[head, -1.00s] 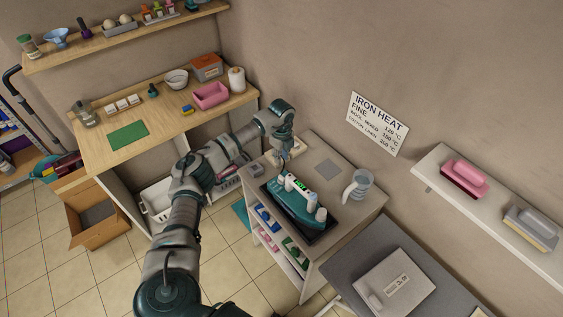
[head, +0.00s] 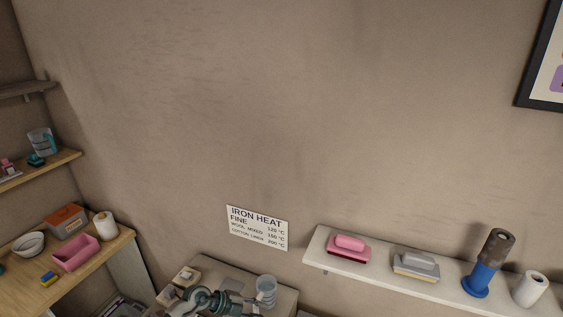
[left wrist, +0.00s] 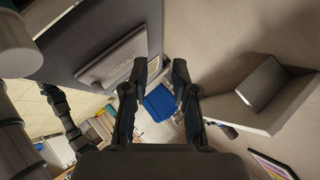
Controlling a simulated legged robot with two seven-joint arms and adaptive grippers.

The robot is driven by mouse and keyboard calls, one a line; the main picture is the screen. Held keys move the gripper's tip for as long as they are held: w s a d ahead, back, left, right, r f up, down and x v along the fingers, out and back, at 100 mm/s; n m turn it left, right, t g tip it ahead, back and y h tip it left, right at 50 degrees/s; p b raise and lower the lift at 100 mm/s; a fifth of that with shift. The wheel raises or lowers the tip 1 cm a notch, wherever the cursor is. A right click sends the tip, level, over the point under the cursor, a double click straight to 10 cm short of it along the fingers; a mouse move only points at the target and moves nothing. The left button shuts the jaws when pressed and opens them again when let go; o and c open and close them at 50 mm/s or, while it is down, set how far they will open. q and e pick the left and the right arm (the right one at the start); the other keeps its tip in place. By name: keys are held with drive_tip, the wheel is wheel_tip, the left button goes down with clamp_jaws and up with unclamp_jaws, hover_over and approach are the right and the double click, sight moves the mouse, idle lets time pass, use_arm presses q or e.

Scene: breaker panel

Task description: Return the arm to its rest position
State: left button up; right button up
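My left gripper (left wrist: 160,68) shows in the left wrist view with its two dark fingers apart and nothing held between them. A blue object (left wrist: 160,102) shows beyond the fingers, away from them. In the head view, a grey and teal part of my arm (head: 207,301) shows at the bottom edge, in front of the grey cabinet; the fingers cannot be made out there. I see no right gripper in either view.
A wall shelf (head: 372,285) carries a pink brush-like item (head: 348,249), a grey one (head: 415,264), a blue cylinder (head: 482,279) and a white roll (head: 530,289). A clear jug (head: 266,291) stands on the cabinet (head: 283,300). A wooden counter (head: 45,290) is at left.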

use_arm(q)
drive_tip(key=s+d+r+n+t+h, duration=0.3)
drive_tip(key=d+r+n+t+h, duration=0.3)
drive_tip(key=r+t, duration=0.4)
drive_tip(key=s+a+f+n+t+y, duration=0.1)
drive_tip(key=s+a+f+n+y, duration=0.3)
drive_tip(key=a+f+n+y, duration=0.35)
drive_tip(key=s+a+f+n+t+y, duration=0.1)
drive_tip(key=s+a+f+n+y, duration=0.25)
drive_tip(key=a+n+y, duration=0.55)
drive_tip(key=s+a+f+n+g, duration=0.1)
drive_tip(key=s+f+g, duration=0.45)
drive_tip(key=s, duration=0.55)
drive_tip(key=s+a+f+n+g, duration=0.15)
drive_tip(key=s+f+g, duration=0.45)
drive_tip(key=s, duration=0.6)
drive_tip(key=s+f+m+g+b, duration=0.1)
drive_tip(key=s+f+b, duration=0.15)
drive_tip(key=f, duration=1.45)
drive_tip(key=s+f+b, duration=0.2)
drive_tip(key=f+b, duration=0.1)
drive_tip(key=f, duration=1.5)
drive_tip(key=s+a+f+g+b, duration=0.1)
drive_tip(key=s+a+f+b, duration=0.2)
drive_tip(key=s+f, duration=1.3)
drive_tip(key=shift+s+f, duration=0.15)
drive_tip(key=shift+f, duration=0.15)
